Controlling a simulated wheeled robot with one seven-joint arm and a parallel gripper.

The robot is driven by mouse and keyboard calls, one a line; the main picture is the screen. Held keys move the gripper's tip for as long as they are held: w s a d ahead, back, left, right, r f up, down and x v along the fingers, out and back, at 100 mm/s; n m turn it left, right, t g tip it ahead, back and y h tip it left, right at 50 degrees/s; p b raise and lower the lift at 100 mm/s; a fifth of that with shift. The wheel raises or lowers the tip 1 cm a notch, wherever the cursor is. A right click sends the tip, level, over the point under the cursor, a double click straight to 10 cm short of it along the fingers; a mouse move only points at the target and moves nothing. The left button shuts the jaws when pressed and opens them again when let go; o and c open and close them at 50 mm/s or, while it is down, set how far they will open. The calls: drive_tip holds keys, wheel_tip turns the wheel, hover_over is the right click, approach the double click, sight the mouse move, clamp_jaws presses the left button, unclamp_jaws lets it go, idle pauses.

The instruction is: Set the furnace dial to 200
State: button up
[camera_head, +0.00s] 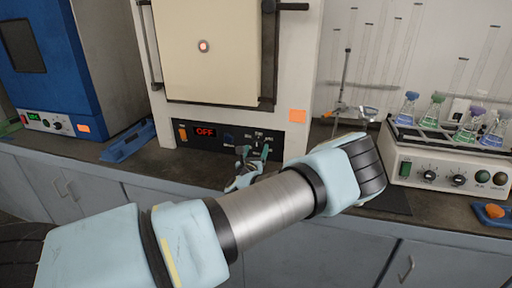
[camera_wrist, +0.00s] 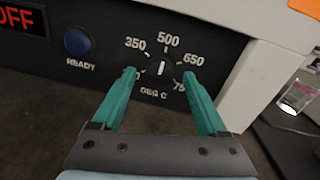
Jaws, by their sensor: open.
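The furnace (camera_head: 210,50) stands on the bench with its pale door closed. Its black control panel shows a red OFF display (camera_head: 205,132), which also shows in part in the wrist view (camera_wrist: 17,17). The furnace dial (camera_wrist: 158,68) is a dark knob with a white pointer line, pointing up near the 500 mark. The labels 350, 500 and 650 are readable; the lowest label is mostly hidden by a finger. My gripper (camera_wrist: 158,78) is open with teal fingers, one on each side of the dial, and not visibly closed on it. In the head view my gripper (camera_head: 252,160) is in front of the panel.
A blue READY button (camera_wrist: 77,42) sits left of the dial. A blue oven (camera_head: 50,60) stands at left, with a blue tray (camera_head: 127,142) beside it. A shaker with several flasks (camera_head: 445,160) stands at right. A glass vessel (camera_wrist: 298,95) is right of the furnace.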

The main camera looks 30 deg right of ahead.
drive_tip(key=shift+w+d, duration=0.2)
drive_tip(key=shift+w, duration=0.05)
drive_tip(key=shift+c, duration=0.4)
clamp_jaws()
